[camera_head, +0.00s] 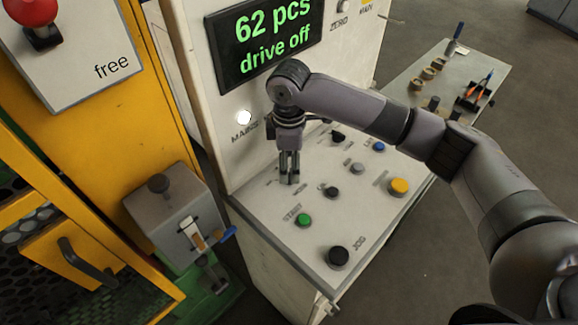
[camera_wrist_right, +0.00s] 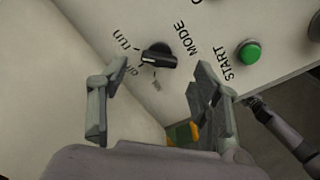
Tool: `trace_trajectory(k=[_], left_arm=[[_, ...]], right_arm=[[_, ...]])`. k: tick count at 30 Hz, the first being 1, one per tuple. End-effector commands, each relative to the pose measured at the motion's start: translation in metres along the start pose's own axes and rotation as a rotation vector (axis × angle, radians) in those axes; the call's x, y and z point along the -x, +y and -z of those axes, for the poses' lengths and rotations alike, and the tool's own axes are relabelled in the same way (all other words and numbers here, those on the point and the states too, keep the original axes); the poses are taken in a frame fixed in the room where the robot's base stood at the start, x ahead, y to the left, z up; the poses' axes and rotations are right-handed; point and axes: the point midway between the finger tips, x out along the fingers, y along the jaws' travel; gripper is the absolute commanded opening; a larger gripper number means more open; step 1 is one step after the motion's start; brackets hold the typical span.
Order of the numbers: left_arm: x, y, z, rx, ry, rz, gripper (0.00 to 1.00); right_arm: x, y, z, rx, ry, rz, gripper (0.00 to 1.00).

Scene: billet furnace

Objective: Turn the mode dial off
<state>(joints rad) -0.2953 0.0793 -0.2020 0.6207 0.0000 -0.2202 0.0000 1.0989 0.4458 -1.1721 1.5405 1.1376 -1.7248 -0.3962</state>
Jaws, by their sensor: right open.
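The mode dial (camera_wrist_right: 158,55) is a black knob with a pale pointer line on the sloping console. The word MODE stands beside it, and small position labels, one reading "run", surround it. The pointer faces the labels on the left of the wrist view; the exact setting is hard to read. My right gripper (camera_wrist_right: 158,98) is open and empty, its fingers apart on either side of the dial's line in the wrist view, not visibly touching it. In the head view my right gripper (camera_head: 289,181) points down over the console and hides the dial.
The green START button (camera_head: 303,220), a black JOG knob (camera_head: 338,257) and a yellow button (camera_head: 398,187) share the console. The display (camera_head: 265,42) reads "62 pcs drive off". A grey box (camera_head: 175,208) stands left of the console. A side table (camera_head: 450,75) is at back right.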

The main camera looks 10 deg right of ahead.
Motion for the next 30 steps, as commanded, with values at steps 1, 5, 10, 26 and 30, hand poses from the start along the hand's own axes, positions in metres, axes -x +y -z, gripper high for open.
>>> trace_trajectory(k=[1,5,10,26,30], left_arm=[[0.003,-0.002,0.005,0.001,0.008,0.002,0.00],[0.006,-0.002,0.007,0.002,0.011,0.002,0.00],[0.007,-0.002,0.002,0.002,0.004,0.002,0.00],[0.006,-0.001,-0.006,0.002,-0.008,0.001,0.00],[0.006,-0.001,-0.005,0.002,-0.008,0.001,0.00]], right_arm=[[-0.008,-0.001,-0.001,0.000,-0.002,0.002,0.58],[-0.023,0.000,0.000,-0.001,-0.001,0.001,0.58],[-0.033,0.000,0.000,0.001,-0.001,-0.001,0.58],[-0.034,0.000,0.000,0.000,0.000,-0.001,0.40],[-0.034,0.000,0.000,0.000,0.000,-0.001,0.31]])
